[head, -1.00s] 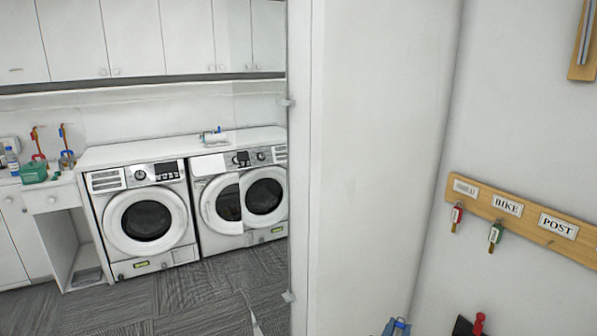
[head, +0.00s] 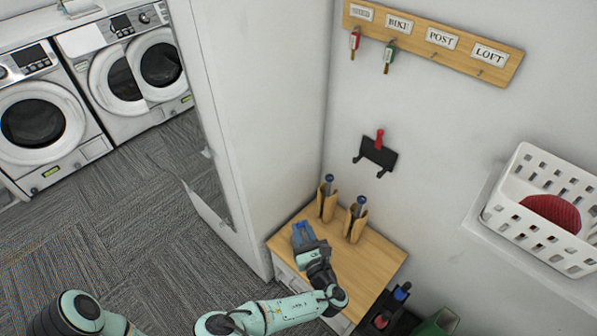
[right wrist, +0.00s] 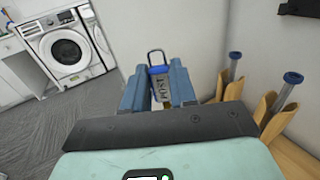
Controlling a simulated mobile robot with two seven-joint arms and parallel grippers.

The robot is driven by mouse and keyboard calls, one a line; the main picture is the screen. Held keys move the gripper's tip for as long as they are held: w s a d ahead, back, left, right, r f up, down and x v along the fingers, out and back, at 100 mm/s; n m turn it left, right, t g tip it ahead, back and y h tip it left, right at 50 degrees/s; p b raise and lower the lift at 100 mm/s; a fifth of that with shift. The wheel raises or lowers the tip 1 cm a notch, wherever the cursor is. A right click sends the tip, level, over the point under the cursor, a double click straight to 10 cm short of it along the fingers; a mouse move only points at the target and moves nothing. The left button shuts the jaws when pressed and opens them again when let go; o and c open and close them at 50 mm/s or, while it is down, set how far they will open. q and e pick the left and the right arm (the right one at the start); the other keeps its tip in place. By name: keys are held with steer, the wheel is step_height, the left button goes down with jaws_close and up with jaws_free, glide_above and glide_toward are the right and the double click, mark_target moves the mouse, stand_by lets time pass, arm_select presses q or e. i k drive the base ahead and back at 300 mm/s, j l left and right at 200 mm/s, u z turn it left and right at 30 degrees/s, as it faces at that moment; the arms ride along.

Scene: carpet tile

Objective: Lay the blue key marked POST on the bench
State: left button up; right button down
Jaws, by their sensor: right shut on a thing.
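The blue key with its POST tag (right wrist: 160,85) is between the fingers of my right gripper (right wrist: 159,88) in the right wrist view. The tag's lettering reads upside down there, and a wire loop sticks out beyond the fingertips. In the head view my right gripper (head: 303,236) is shut on it over the left part of the wooden bench (head: 368,265); the key itself is hard to make out there. I cannot tell whether the key touches the bench. My left gripper is out of the head view.
Two wooden holders with blue-topped tools, left (head: 327,203) and right (head: 355,222), stand at the bench's back. The key rack (head: 470,65) hangs above, with a red key (head: 354,42) and a green key (head: 389,55). A white basket (head: 535,240) sits on a shelf at right. The bench's right part is clear.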

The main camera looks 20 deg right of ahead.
mark_target(368, 282)
steer(key=z, duration=0.8)
steer(key=i+j+z, duration=0.15)
steer(key=z, duration=0.2)
steer(key=i+j+z, duration=0.15)
steer(key=j+z, duration=0.2)
steer(key=i+j, duration=0.25)
steer(key=j, duration=0.3)
